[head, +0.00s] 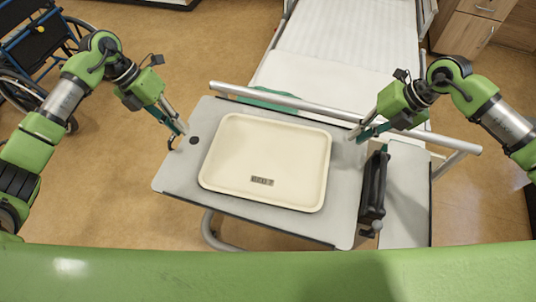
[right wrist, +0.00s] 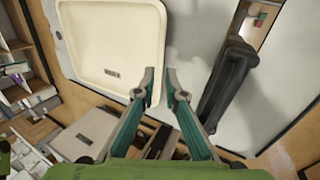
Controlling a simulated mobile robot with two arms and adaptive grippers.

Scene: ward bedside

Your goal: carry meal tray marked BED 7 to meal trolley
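The cream meal tray (head: 264,160) marked BED 7 lies flat on the grey overbed table (head: 178,172), its label near the front edge. It looks empty. It also shows in the right wrist view (right wrist: 112,45). My left gripper (head: 178,138) is over the table's left part, beside the tray and apart from it. Its fingers look spread with nothing between them. My right gripper (head: 358,135) is off the tray's right side. In the right wrist view its two fingertips (right wrist: 160,88) are apart near the tray's edge, with nothing clearly held. No meal trolley is identifiable.
A black handled object (head: 374,185) stands at the table's right end. A bed (head: 340,60) with a rail (head: 300,103) is right behind the table. A wheelchair (head: 35,45) is at the far left, a wooden cabinet (head: 468,30) at the back right.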

